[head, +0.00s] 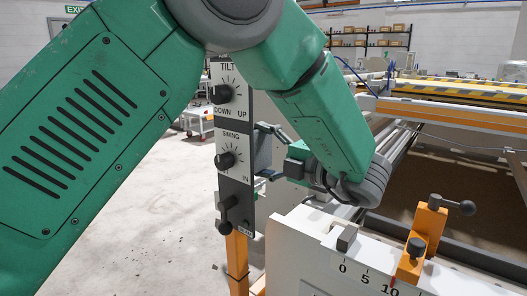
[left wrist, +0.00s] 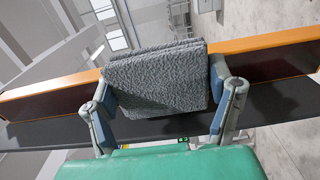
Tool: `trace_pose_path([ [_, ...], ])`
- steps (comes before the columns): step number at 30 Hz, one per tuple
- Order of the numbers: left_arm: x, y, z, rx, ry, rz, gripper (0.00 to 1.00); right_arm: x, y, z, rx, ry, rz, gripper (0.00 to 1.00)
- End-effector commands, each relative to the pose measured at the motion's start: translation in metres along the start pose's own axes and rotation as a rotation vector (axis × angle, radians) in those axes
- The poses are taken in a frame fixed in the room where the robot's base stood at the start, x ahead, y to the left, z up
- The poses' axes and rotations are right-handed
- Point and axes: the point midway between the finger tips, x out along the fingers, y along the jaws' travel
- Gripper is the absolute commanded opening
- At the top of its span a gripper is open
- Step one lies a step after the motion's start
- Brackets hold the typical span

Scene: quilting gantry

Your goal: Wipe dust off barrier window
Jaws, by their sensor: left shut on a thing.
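My left gripper (head: 268,153) is in the middle of the head view, just right of a black-and-white control panel, which may hide part of it. In the left wrist view, the left gripper (left wrist: 160,95) is shut on a folded grey cloth (left wrist: 155,78), with one blue-padded finger at each side. Behind the cloth runs a dark panel with an orange edge (left wrist: 262,42). I cannot tell whether this is the barrier window, whether the cloth touches it, or whether dust is on it. My right gripper is not in view.
The control panel (head: 232,150) has TILT and SWING knobs and stands on an orange post (head: 237,262). A white machine rail (head: 320,255) with a number scale and an orange clamp (head: 423,240) is at lower right. Open grey floor (head: 160,215) lies left of the post.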

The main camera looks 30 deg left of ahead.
Motion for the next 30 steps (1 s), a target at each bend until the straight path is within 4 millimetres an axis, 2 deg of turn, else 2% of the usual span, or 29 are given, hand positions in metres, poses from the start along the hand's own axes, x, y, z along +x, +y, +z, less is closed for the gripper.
trace_pose_path([
  [15, -0.052, 0.0, 0.0, 0.0, -0.003, 0.002, 0.29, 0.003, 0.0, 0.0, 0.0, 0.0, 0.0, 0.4],
  [26, -0.055, 0.0, 0.0, 0.0, -0.002, 0.001, 0.29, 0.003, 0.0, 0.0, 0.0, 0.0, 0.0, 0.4],
  [30, -0.063, 0.001, 0.0, -0.001, -0.003, 0.002, 0.29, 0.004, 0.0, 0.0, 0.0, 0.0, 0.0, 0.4],
])
